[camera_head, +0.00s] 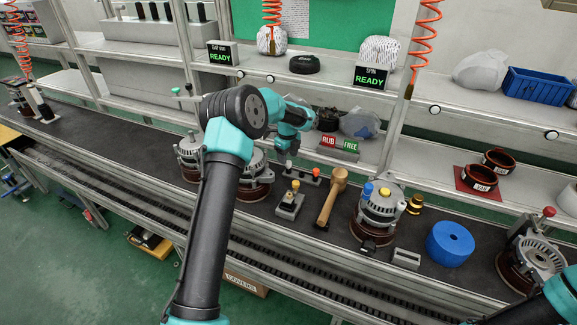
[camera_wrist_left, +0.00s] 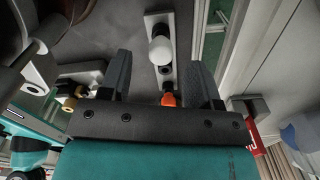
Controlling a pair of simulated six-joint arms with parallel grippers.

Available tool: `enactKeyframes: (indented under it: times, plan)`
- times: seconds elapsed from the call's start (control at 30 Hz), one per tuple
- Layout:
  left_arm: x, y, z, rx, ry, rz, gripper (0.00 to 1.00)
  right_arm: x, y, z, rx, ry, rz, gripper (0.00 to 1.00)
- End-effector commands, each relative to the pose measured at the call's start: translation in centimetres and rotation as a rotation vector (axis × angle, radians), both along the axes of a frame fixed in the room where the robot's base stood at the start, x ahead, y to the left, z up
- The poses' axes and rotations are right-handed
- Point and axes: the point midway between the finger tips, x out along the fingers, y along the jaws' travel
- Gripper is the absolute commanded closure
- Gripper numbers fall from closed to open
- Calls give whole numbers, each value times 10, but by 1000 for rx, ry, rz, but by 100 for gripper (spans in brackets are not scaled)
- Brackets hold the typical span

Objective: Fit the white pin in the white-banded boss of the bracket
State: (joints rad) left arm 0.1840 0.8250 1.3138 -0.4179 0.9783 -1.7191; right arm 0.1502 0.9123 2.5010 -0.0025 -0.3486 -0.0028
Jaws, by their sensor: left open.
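The white pin (camera_wrist_left: 160,50) has a round white head and stands in a grey strip holder (camera_wrist_left: 158,22). In the left wrist view its head shows between the fingertips of my left gripper (camera_wrist_left: 156,62), which is open and apart from it. In the head view my left gripper (camera_head: 286,148) points down over the holder (camera_head: 303,178), largely hidden by its own wrist.
A small fixture with a yellow knob (camera_head: 291,200) and a wooden mallet (camera_head: 331,197) lie nearby. An alternator with blue and yellow knobs (camera_head: 380,212) stands to the right, near a blue roll (camera_head: 450,243). My left arm partly hides another alternator (camera_head: 258,178).

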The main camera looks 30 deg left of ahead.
Motion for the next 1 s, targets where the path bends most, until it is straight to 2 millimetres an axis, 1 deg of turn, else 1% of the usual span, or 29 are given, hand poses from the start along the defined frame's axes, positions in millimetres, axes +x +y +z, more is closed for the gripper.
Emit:
enactKeyframes:
  times: [0.03,0.2,0.3,0.8,1.0]
  plan:
    - [0,-1,-8,-1,2,0,43,0,0,0,0,0,0,50]
    - [1,-2,-31,0,1,0,43,0,0,0,0,0,0,50]
    - [1,-2,-37,1,0,0,43,0,0,0,0,0,0,50]
    - [1,-2,-38,1,-1,0,43,0,0,0,0,0,0,50]
    - [1,-2,-38,1,-1,0,62,0,0,0,0,0,0,50]
